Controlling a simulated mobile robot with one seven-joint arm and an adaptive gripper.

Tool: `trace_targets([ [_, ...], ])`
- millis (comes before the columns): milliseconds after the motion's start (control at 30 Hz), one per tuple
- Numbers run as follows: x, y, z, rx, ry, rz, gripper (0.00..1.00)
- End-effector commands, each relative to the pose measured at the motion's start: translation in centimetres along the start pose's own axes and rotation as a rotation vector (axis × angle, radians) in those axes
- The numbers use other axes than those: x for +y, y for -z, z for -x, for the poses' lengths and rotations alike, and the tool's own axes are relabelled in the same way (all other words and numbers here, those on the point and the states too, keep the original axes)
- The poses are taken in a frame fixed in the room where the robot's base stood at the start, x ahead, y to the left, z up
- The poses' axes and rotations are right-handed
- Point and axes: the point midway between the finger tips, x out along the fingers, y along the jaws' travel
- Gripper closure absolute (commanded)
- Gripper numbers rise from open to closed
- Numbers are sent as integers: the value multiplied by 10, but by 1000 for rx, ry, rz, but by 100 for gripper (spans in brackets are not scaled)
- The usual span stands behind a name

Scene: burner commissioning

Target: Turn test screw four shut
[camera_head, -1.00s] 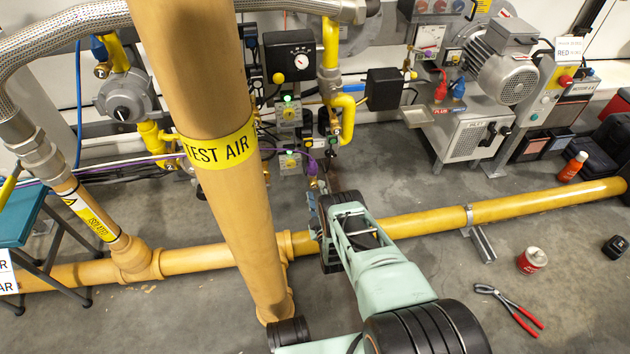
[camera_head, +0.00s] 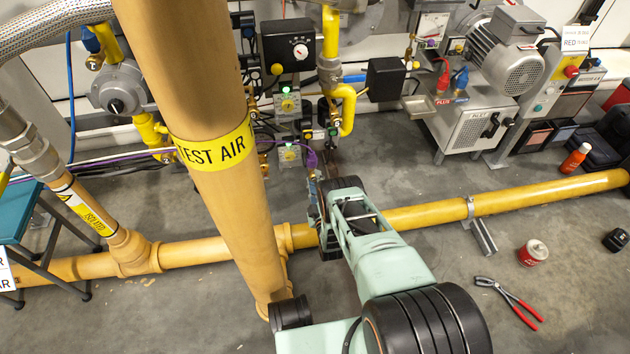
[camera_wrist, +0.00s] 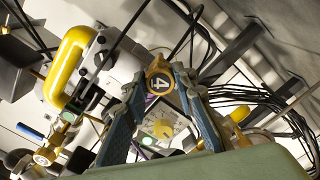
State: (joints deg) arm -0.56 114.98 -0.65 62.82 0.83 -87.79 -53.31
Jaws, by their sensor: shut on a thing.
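My gripper's two blue-grey fingers lean together there and are shut on test screw four. The screw itself is mostly hidden behind the disc and the fingertips. In the head view my gripper (camera_head: 313,187) is at the far end of my pale green arm, low in front of the valve assembly, and small and partly hidden. Just below the disc in the wrist view is a yellow round knob (camera_wrist: 162,129) on a pale square plate.
A thick yellow pipe marked TEST AIR (camera_head: 215,150) stands upright left of my arm. A horizontal yellow pipe (camera_head: 420,213) runs along the floor behind it. Red-handled pliers (camera_head: 508,300) and a red can (camera_head: 533,252) are on the floor at right. Black cables (camera_wrist: 265,95) hang beside my gripper.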

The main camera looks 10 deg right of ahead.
Motion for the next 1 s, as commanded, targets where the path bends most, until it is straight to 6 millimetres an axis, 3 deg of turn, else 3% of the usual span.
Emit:
trace_targets([
  [467, 0, 0, 0, 0, -1, -153, 100],
  [1000, 0, 0, -1, -1, -1, -651, 100],
])
